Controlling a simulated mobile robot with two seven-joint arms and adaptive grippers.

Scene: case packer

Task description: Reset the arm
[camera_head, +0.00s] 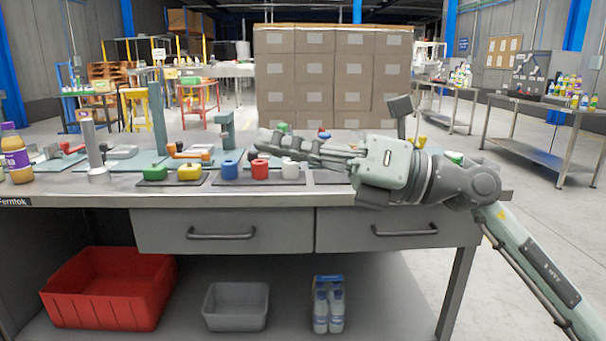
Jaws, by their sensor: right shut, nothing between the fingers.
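My right arm comes in from the right and reaches over the right part of the workbench (110,187). My right gripper (268,141) points left above the bench top, shut and empty. Its fingers are above and behind the row of coloured pieces. The gripper body and wrist hide part of the bench's right side. My left arm and gripper are not in this view.
On the bench stand green (155,173), yellow (189,172), blue (229,170), red (260,169) and white (290,169) pieces, clamps and a bottle (17,153). Below are a red bin (105,300) and a grey bin (235,307). Stacked boxes (333,75) stand behind.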

